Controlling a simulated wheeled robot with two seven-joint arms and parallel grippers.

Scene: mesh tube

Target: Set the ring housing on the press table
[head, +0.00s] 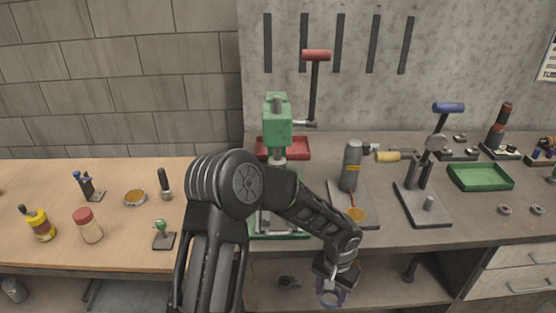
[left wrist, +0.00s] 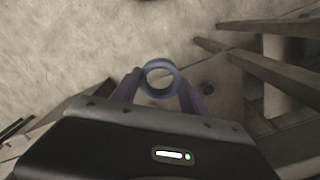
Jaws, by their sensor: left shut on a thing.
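The ring housing is a blue-grey ring (left wrist: 161,64). It sits between the two fingers of my left gripper (left wrist: 160,90) in the left wrist view, and my left gripper is shut on it. In the head view the ring (head: 330,304) hangs below my left gripper (head: 331,286), in front of the bench and below its top. The green press (head: 277,128) stands on the grey bench behind my left arm. My arm hides part of its lower body and table; the green base (head: 290,234) shows in part. My right gripper is not in view.
A grey cylinder on a plate (head: 351,168) and a stand with a blue-handled lever (head: 428,195) are right of the press. A green tray (head: 480,177) lies farther right. A red tray (head: 296,148) is behind the press. A wooden bench (head: 110,235) with bottles adjoins at left.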

